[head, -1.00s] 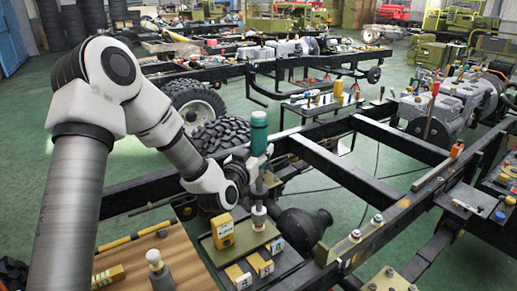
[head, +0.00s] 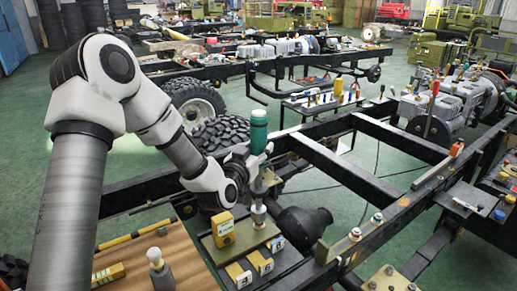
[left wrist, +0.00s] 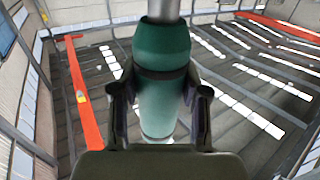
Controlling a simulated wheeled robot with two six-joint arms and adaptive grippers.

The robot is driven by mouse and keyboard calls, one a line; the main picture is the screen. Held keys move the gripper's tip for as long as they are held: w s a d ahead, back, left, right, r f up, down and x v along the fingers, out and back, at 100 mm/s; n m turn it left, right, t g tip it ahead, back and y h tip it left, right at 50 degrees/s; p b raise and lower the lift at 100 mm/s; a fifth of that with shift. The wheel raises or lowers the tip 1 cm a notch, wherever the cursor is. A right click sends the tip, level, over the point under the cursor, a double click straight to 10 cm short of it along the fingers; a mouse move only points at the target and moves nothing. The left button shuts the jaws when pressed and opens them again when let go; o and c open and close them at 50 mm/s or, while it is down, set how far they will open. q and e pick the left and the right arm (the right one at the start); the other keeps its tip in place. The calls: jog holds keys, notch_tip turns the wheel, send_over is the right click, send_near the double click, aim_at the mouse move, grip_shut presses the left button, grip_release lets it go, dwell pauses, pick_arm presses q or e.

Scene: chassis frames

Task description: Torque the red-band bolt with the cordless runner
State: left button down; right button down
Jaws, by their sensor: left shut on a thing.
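My left gripper (head: 262,165) is shut on the cordless runner (head: 259,132), a green cylinder held upright with its grey lower part pointing down. In the left wrist view, the fingers (left wrist: 160,98) close around the green body (left wrist: 160,58). The runner's lower end is over an olive plate (head: 240,240); I cannot tell whether it touches anything there. Small capped bolts stand on the chassis rail to the right, one with a reddish band (head: 355,234) and one pale-topped (head: 377,218). The bands are too small to read surely. My right gripper is out of view.
A yellow box (head: 223,229) stands on the plate close to the runner, with small yellow number tags (head: 238,275) in front. A dark rounded housing (head: 305,224) lies just right. A wooden bench top (head: 185,262) with a pale-knobbed post (head: 160,270) is front left.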

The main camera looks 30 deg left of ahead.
pick_arm(q)
jog(key=shift+f+b, duration=1.45)
jog(key=shift+f, duration=0.2)
dwell(2.1)
jog(key=shift+s+d+f, duration=0.1)
jog(key=shift+f, duration=0.15)
dwell(0.7)
jog(key=shift+r, duration=0.15)
dwell(1.6)
jog(key=shift+r+p, duration=0.4)
jog(key=shift+r, duration=0.1)
jog(key=shift+r+p, duration=0.7)
jog(key=shift+r, duration=0.4)
